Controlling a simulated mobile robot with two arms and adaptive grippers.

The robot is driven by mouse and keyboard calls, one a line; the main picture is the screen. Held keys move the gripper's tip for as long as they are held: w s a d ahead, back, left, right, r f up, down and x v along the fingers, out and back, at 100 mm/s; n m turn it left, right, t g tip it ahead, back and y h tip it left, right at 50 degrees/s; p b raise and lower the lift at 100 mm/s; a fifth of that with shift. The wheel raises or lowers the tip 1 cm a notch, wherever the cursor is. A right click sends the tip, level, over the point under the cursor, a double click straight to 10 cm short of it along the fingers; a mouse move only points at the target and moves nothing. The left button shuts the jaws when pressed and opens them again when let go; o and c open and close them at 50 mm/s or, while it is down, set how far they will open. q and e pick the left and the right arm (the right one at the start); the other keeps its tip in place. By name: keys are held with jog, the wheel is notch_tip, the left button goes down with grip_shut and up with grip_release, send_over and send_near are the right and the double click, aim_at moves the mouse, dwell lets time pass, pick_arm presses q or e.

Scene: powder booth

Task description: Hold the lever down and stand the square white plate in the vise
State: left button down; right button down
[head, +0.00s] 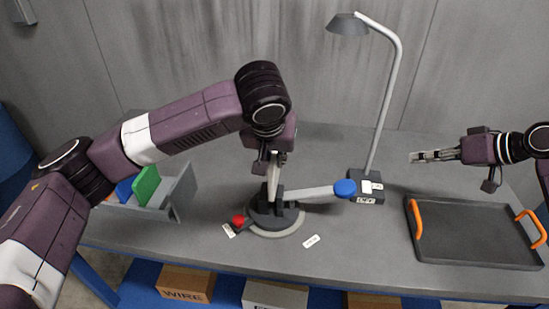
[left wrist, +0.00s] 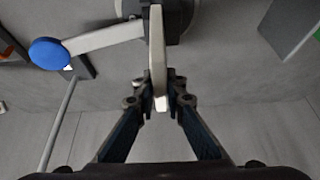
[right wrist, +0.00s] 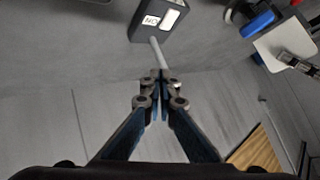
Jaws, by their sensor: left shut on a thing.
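The square white plate (head: 273,178) is upright above the dark vise (head: 275,212), seen nearly edge-on in the left wrist view (left wrist: 157,50). Its lower edge reaches the vise jaws; I cannot tell whether it sits between them. My left gripper (head: 266,164) is shut on its upper part. The grey lever (head: 318,193) extends right from the vise, slightly raised towards its blue knob (head: 345,188). Nothing touches the knob. My right gripper (head: 418,157) is to the right of the lever, above the table, its fingertips together and empty.
A lamp (head: 390,95) stands behind the lever, its base (head: 366,188) close to the knob. A black tray (head: 475,235) with orange handles lies at right. A grey bin (head: 182,192) with coloured plates stands at left. A red knob (head: 238,221) is at the vise's front left.

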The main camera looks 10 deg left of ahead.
jog(key=s+a+r+n+g, duration=0.1)
jog(key=s+a+r+n, duration=0.1)
jog(key=a, duration=0.4)
jog(key=s+a+r+n+g, duration=0.1)
jog(key=s+a+r+n, duration=0.15)
jog(key=a, duration=0.35)
jog(key=r+n, duration=0.2)
jog(key=n, duration=0.2)
send_over(347, 186)
jog(key=shift+f+m, duration=0.25)
jog(key=shift+f, duration=3.15)
jog(key=shift+d+f, duration=0.2)
jog(key=shift+f, duration=1.2)
jog(key=shift+d+f, duration=0.25)
jog(key=shift+f, duration=1.15)
jog(key=shift+d+f, duration=0.2)
jog(key=shift+f, duration=1.2)
pick_arm(q)
jog(key=shift+r, duration=0.1)
